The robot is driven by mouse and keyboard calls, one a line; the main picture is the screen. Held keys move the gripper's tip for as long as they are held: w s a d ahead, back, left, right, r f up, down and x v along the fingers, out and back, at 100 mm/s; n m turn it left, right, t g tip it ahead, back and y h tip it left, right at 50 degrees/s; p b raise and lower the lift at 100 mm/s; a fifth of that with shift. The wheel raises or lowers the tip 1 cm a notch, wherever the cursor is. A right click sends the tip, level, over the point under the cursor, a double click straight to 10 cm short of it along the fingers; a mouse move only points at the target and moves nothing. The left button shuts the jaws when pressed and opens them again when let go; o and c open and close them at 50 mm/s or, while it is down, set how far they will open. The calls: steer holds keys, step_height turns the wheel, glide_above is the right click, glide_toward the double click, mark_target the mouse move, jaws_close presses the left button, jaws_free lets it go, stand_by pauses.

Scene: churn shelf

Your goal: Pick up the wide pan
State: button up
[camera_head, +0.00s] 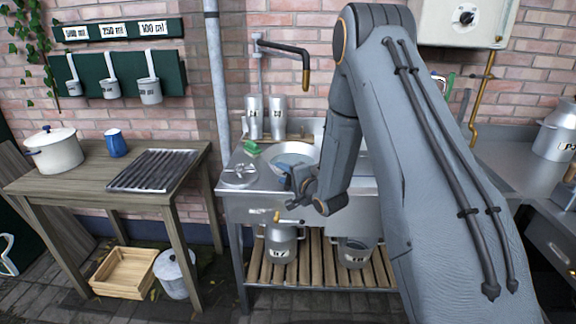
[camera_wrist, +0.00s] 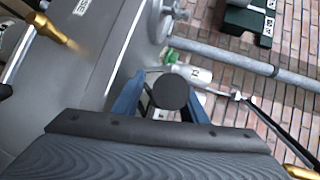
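A wide, shallow, round metal vessel (camera_head: 296,151) is set at the sink bench behind my gripper. I take it for the wide pan, but I cannot tell it from a sink basin. My gripper (camera_head: 288,171) is over the front of the bench and hides part of its near side. In the wrist view my gripper's two blue fingers (camera_wrist: 163,104) stand apart. A dark round disc (camera_wrist: 170,92) shows between them, and I cannot tell what it is. I see no pan held.
A round metal lid-like piece (camera_head: 239,174) lies left on the bench (camera_head: 262,209). Two tall metal cups (camera_head: 265,117) stand behind, under a dark tap (camera_head: 283,48). A white lidded pot (camera_head: 54,151) and blue mug (camera_head: 115,142) stand on the left wooden table. Cans stand on the lower slats.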

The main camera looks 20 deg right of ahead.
jaws_close()
steer(key=shift+r, duration=0.15)
stand_by(1.3)
